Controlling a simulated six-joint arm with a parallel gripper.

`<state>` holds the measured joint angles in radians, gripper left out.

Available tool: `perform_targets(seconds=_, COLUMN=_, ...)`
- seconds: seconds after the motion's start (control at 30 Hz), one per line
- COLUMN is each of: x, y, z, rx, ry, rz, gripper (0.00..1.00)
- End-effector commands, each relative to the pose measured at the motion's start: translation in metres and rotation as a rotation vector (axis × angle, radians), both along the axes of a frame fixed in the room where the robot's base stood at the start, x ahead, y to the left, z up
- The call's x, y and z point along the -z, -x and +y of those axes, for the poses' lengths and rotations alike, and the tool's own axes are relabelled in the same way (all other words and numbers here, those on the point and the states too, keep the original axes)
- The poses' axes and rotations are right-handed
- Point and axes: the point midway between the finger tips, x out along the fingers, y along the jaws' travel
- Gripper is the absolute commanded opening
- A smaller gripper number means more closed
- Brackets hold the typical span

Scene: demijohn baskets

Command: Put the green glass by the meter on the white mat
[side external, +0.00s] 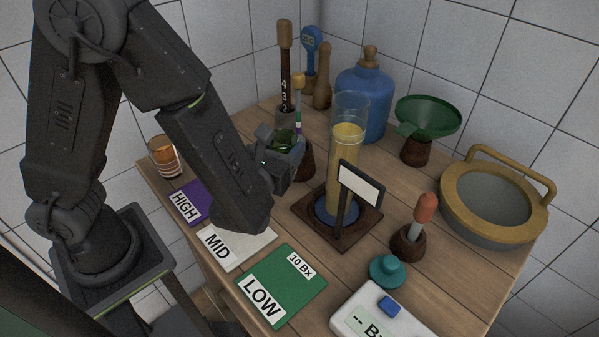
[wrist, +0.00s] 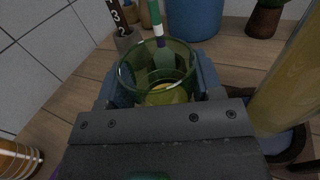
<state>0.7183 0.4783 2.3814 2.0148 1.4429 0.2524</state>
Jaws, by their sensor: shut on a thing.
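The green glass (side external: 284,139) is between the fingers of my gripper (side external: 283,152), which is shut on it. The wrist view shows the glass (wrist: 158,62) upright between both fingers (wrist: 160,82), with some yellowish liquid low inside. My gripper hides its lower part in the side view, so its height over the table is unclear. The white mat (side external: 262,240), marked MID, lies at the table's front left, partly hidden by my arm. No glass shows on its visible part. The white meter (side external: 362,322) with a blue button lies at the front right edge.
A tall cylinder of yellow liquid (side external: 345,175) on a dark wooden base stands right of my gripper. A wooden holder with a stick (side external: 304,160) is close behind the glass. Purple (side external: 190,203) and green (side external: 285,283) mats flank the white one.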

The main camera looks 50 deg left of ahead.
Motion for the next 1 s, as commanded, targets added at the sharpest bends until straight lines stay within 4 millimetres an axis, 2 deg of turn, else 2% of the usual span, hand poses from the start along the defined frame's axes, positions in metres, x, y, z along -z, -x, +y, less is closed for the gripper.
perform_targets(seconds=0.53, x=0.051, y=-0.001, z=0.0, rx=0.0, ry=-0.002, rz=-0.001, gripper=0.28)
perform_targets(seconds=0.97, x=0.056, y=-0.001, z=0.0, rx=0.0, ry=0.001, rz=-0.003, gripper=0.28)
perform_targets(seconds=1.0, x=0.057, y=0.0, z=0.0, rx=0.0, ry=0.001, rz=-0.001, gripper=0.61)
